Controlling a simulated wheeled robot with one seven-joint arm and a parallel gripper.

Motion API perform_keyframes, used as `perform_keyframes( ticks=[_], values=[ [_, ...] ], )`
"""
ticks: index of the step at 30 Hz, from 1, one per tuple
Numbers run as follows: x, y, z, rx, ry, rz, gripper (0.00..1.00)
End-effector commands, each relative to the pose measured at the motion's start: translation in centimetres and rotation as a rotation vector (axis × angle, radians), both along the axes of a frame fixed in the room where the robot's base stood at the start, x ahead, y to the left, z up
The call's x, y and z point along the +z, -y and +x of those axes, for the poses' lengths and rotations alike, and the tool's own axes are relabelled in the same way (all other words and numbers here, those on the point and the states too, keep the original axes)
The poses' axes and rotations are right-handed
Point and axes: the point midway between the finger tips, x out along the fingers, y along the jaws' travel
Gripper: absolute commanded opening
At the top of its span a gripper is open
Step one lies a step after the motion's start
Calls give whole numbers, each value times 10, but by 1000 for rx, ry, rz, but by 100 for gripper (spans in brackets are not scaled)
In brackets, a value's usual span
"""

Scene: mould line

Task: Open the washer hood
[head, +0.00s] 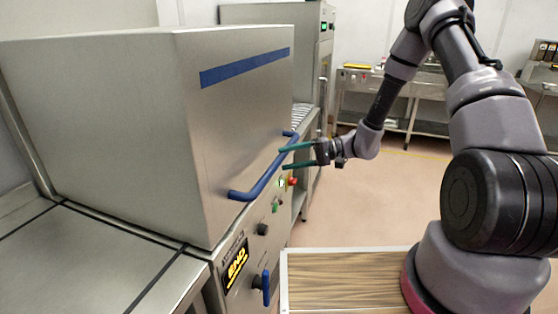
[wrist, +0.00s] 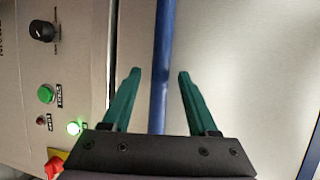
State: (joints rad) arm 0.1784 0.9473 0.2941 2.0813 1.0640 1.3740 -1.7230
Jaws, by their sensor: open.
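The washer hood (head: 130,130) is a large steel box at the left in the head view, with its lower edge down at the counter. A blue bar handle (head: 262,176) runs along its front, low down. My gripper (head: 283,158) is open, its green fingers pointing at the handle near its far end. The hood's steel front (wrist: 245,70) fills the right of that view.
A wood-patterned top (head: 345,278) lies in front. Steel counters (head: 40,260) flank the hood. Floor behind is clear.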

Motion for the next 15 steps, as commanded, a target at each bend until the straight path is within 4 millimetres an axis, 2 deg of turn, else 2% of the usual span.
perform_keyframes(
  ticks=[3, 6, 15],
  values=[
    [-3, -18, -2, 3, 0, 0, 60],
    [-5, -27, -2, 2, 1, 0, 60],
    [-6, -33, -2, 0, 1, 0, 60]
  ],
)
